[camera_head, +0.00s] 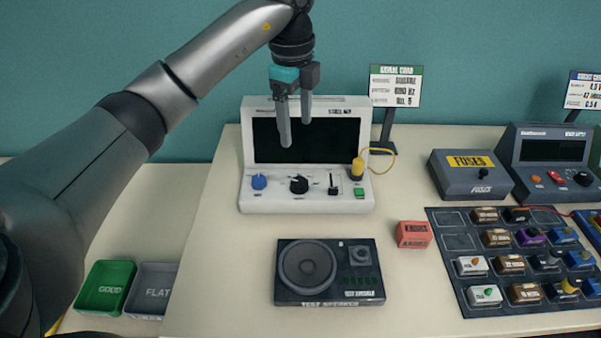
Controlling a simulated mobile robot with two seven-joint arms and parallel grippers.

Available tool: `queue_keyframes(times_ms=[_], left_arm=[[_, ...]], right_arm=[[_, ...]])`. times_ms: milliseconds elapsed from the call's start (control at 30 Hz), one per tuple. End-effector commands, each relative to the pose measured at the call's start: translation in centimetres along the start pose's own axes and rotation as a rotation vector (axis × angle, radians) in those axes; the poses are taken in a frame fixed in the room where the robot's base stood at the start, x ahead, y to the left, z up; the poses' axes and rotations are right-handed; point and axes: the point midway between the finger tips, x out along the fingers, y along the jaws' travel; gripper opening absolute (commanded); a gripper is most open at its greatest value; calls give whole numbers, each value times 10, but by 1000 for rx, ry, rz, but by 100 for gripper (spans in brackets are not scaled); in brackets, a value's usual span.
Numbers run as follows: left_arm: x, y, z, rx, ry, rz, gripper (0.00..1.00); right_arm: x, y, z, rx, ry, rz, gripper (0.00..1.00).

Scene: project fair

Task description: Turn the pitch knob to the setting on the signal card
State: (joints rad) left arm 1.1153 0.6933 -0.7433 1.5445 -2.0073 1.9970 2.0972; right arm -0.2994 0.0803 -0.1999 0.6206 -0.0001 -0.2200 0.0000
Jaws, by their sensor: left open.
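A white signal unit (250,140) with a dark screen stands at the middle of the table. Its front panel carries a blue knob (258,181), a larger black knob (299,184), a small lever (333,184) and a green button (359,193). The labels are too small to tell which is the pitch knob. The signal card (396,86) stands behind on a post; its lower line seems to read "No. 5", the rest is blurred. My left gripper (295,132) is open and empty, pointing down in front of the screen, above the knobs. My right gripper is not in view.
A yellow plug (357,168) with a cable sits at the unit's right. A test speaker (309,265) lies in front, a red block (413,234) right of it. A fuse box (470,178), another unit (548,180) and a dark parts tray (455,280) fill the right. Green (103,309) and grey bins are lower left.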

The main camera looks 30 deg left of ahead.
Motion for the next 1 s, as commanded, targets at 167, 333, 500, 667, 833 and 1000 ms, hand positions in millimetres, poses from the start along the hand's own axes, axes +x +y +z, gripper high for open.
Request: queue_keyframes(times_ms=[167,333,500,667,833,1000], left_arm=[[16,2,2,-8,-8,9,78],[50,2,2,-7,-6,10,78],[88,2,1,-6,-5,9,78],[119,2,1,-4,-4,7,78],[142,2,2,-4,-5,6,78],[151,2,2,-3,-4,5,78]], right_arm=[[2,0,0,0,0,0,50],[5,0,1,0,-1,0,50],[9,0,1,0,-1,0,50],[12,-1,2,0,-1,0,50],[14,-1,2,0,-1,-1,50],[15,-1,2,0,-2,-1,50]])
